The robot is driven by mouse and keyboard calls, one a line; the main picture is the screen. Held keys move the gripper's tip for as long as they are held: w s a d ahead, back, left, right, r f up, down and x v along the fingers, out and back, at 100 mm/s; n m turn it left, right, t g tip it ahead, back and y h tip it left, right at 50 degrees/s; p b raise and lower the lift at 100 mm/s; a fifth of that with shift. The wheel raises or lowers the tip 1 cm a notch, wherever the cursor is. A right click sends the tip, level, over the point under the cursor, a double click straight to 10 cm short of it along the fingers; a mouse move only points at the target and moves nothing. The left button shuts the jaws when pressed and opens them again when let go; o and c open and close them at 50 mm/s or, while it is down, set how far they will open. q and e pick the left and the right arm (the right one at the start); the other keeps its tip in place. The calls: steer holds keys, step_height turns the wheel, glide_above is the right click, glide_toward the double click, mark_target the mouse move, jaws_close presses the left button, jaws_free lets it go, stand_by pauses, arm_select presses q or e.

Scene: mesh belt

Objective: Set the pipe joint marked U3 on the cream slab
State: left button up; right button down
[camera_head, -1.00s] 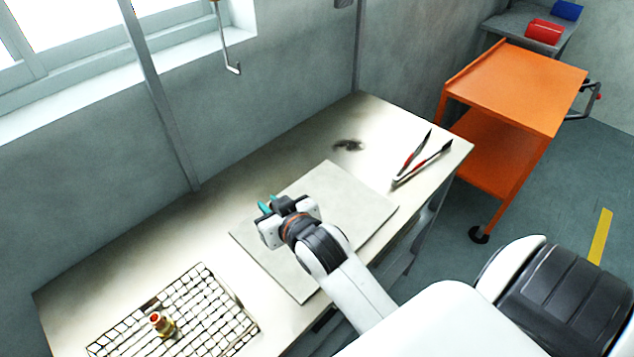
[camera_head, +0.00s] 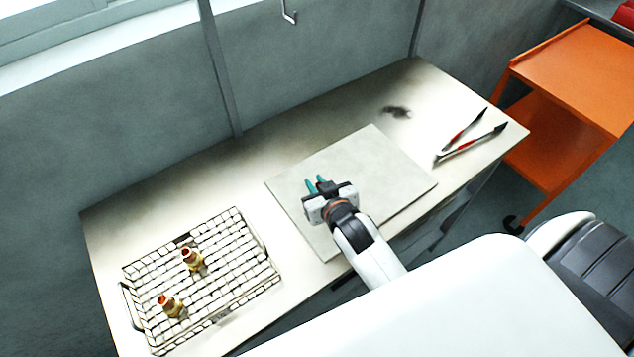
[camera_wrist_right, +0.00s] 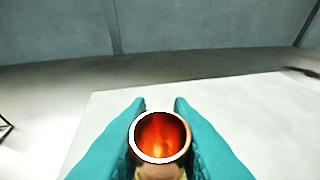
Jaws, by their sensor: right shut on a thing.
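The cream slab (camera_head: 390,185) lies flat on the workbench. My right gripper (camera_head: 316,184), with teal fingers, is over the slab's left part in the head view. In the right wrist view the gripper (camera_wrist_right: 160,125) is shut on a pipe joint (camera_wrist_right: 160,136), whose round open end glows orange-red inside a pale rim. No marking is readable on it. I cannot tell whether the joint touches the slab (camera_wrist_right: 235,105). Two brass pipe joints with red tops, one (camera_head: 193,261) farther back and one (camera_head: 171,305) nearer, stand on the mesh belt (camera_head: 235,240). My left gripper is not in view.
Red-handled tongs (camera_head: 468,143) lie on the bench (camera_head: 290,130) right of the slab, near a dark smudge (camera_head: 397,112). An orange cart (camera_head: 570,85) stands beyond the bench's right end. The bench behind the slab is clear.

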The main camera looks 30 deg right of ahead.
steer(key=c, duration=1.3)
jaws_free()
steer(key=shift+f, duration=0.1)
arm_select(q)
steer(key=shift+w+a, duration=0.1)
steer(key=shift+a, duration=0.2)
arm_select(e)
steer(key=shift+r, duration=0.25)
steer(key=shift+s, duration=0.35)
arm_select(q)
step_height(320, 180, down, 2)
steer(key=shift+b, duration=1)
arm_select(e)
steer(key=v, duration=1.1)
steer(key=shift+s+r, duration=0.1)
steer(key=shift+s, duration=0.05)
